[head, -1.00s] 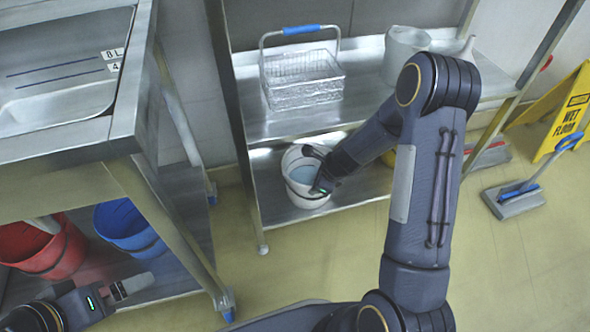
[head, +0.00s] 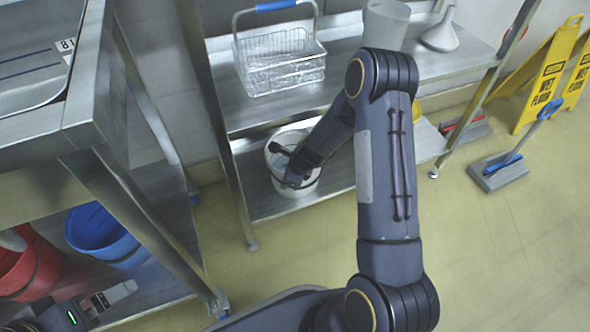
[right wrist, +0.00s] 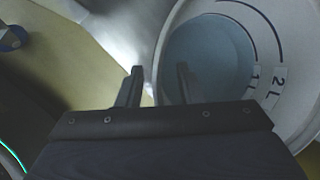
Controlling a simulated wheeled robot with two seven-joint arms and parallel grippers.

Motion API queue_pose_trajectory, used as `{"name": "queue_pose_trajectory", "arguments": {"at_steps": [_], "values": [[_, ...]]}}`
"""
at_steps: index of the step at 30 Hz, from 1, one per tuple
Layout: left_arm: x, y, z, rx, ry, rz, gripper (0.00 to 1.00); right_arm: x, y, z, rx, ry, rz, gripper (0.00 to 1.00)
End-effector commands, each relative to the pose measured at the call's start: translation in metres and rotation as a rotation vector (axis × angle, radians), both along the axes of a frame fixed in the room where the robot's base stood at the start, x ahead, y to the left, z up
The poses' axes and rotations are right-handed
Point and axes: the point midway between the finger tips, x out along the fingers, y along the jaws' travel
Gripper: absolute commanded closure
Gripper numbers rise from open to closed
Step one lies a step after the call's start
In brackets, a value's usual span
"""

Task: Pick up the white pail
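The white pail (head: 312,181) stands upright on the lower shelf of the metal rack. In the right wrist view the pail (right wrist: 296,62) fills the right side, with a bluish inside and marks reading 1 L and 2 L. My right gripper (right wrist: 158,86) is open at its rim, one finger on the inner side and one on the outer side. I cannot tell whether they touch it. In the head view my arm hides part of the pail. My left gripper (head: 110,298) is at the lower left, away from the pail; its finger gap is unclear.
A wire basket (head: 280,62) with a blue handle, a grey container (head: 385,24) and a funnel (head: 440,34) stand on the upper shelf. Red (head: 30,268) and blue (head: 105,238) buckets are under the sink at left. Yellow wet-floor signs (head: 545,80) stand at right.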

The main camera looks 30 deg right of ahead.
Motion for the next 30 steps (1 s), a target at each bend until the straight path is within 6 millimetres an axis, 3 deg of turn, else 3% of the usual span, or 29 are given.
{"name": "queue_pose_trajectory", "arguments": {"at_steps": [3, 11, 30], "values": [[0.0001, 0.0000, 0.0011, 0.000, 0.000, 0.000, 0.00, 0.0000, 0.0000, 0.0013, 0.000, 0.000, 0.000, 0.68], [0.0001, 0.0000, 0.0011, 0.000, 0.000, 0.000, 0.00, -0.0003, -0.0001, 0.0013, 0.000, 0.000, 0.000, 1.00], [0.0001, 0.0001, 0.0010, 0.000, 0.000, 0.000, 0.00, -0.0005, -0.0007, 0.0009, -0.002, 0.000, 0.000, 1.00]]}}
